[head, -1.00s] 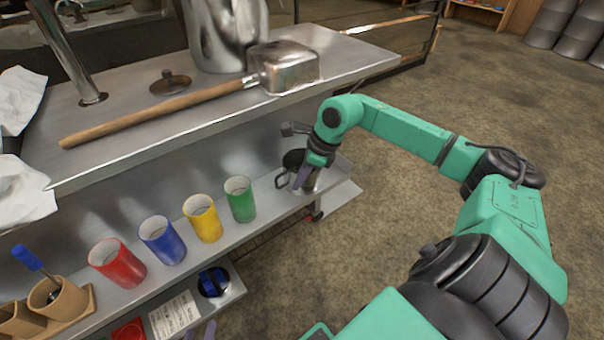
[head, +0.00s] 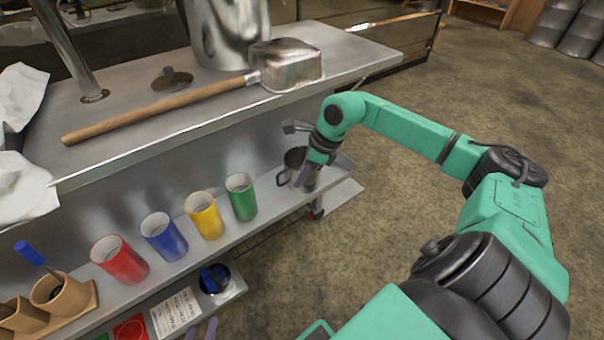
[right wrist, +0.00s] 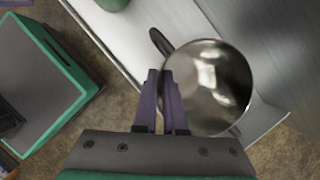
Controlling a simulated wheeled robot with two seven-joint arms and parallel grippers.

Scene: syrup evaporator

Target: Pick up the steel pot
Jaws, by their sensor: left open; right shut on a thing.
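The steel pot (head: 294,158) stands at the right end of the lower steel shelf, partly hidden by my right gripper (head: 306,177). In the right wrist view the pot (right wrist: 218,82) is round, shiny and empty inside, with a dark handle (right wrist: 160,41) at its upper left. The purple fingers of my right gripper (right wrist: 164,100) are shut on the pot's near-left rim. I cannot tell whether the pot is clear of the shelf. Only the purple fingertips of my left gripper (head: 201,330) show at the bottom edge of the head view, apart and empty.
Green (head: 241,197), yellow (head: 203,216), blue (head: 163,238) and red (head: 119,260) cups line the lower shelf left of the pot. A long-handled metal scoop (head: 286,66) lies on the upper counter (head: 220,113). Open floor (head: 420,220) lies to the right.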

